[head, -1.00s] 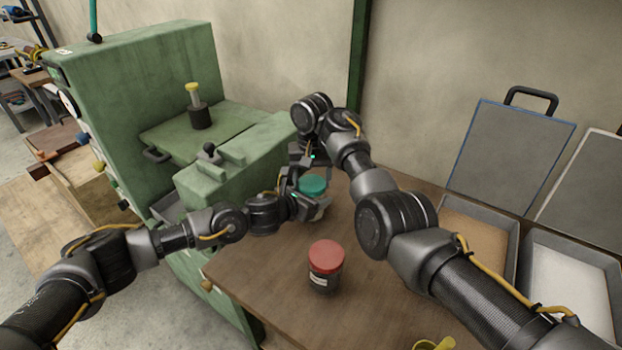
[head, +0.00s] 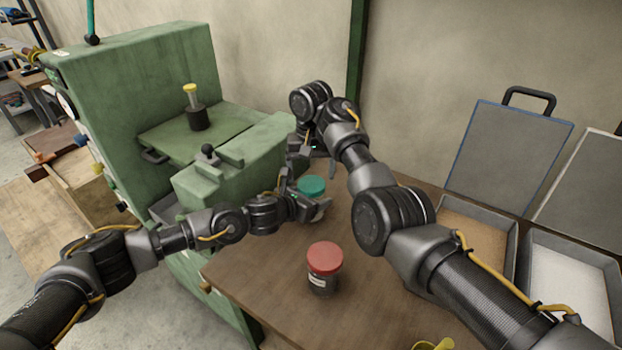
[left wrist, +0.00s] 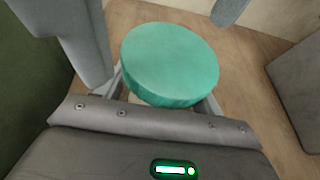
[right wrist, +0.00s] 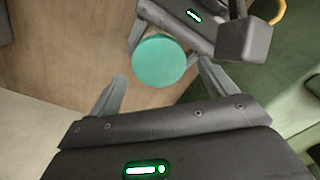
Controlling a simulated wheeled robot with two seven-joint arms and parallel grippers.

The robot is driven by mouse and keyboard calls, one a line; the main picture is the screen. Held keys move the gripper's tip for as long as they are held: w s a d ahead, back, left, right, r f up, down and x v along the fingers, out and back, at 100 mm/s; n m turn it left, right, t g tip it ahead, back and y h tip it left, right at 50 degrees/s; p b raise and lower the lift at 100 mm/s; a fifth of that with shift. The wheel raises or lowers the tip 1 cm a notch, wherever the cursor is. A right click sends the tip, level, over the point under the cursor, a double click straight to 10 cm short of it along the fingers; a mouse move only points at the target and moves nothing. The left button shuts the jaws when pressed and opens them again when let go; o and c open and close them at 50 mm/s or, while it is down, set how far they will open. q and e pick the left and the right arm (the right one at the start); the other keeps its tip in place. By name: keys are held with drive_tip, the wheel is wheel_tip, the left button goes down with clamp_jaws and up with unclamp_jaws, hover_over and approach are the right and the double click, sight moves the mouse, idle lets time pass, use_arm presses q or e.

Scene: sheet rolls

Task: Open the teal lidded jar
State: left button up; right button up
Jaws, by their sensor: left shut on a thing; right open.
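The teal lidded jar (head: 313,186) stands on the wooden table near the green machine. Its round teal lid sits on top and also shows in the left wrist view (left wrist: 170,62) and the right wrist view (right wrist: 160,62). My left gripper (head: 314,208) is shut on the jar's body below the lid; its fingers hide most of the body. My right gripper (head: 316,168) is open and empty above the lid. In the right wrist view its two fingers are spread on either side of the lid, apart from it.
A red-lidded jar (head: 324,268) stands nearer on the table. The green machine (head: 140,75) rises at the left. Two shallow trays, one brown-filled (head: 508,262) and one white-filled (head: 612,290), lie at the right. A yellow object (head: 433,344) is at the bottom edge.

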drive_tip(key=shift+s+a+r, duration=0.1)
drive_tip(key=shift+a+r, duration=0.05)
drive_tip(key=shift+r, duration=0.35)
drive_tip(key=shift+s+a+r, duration=0.1)
drive_tip(key=shift+r, duration=0.4)
drive_tip(key=shift+w+r, duration=0.25)
drive_tip(key=shift+r, duration=0.1)
drive_tip(key=shift+c, duration=0.4)
drive_tip(key=shift+w+r, duration=0.1)
drive_tip(key=shift+r, duration=0.3)
drive_tip(key=r+m+h, duration=0.1)
drive_tip(key=m, duration=0.1)
drive_tip(key=shift+a+r+m, duration=0.1)
drive_tip(key=shift+m, duration=0.3)
drive_tip(key=m, duration=0.2)
drive_tip(key=r+m, duration=0.1)
drive_tip(key=m, duration=0.1)
drive_tip(key=shift+m, duration=0.4)
drive_tip(key=m, duration=0.3)
drive_tip(key=m+y, duration=0.1)
drive_tip(key=shift+s+d+f+m, duration=0.25)
drive_tip(key=shift+s+m, duration=0.05)
drive_tip(key=shift+f, duration=4.05)
drive_tip(key=shift+c, duration=0.3)
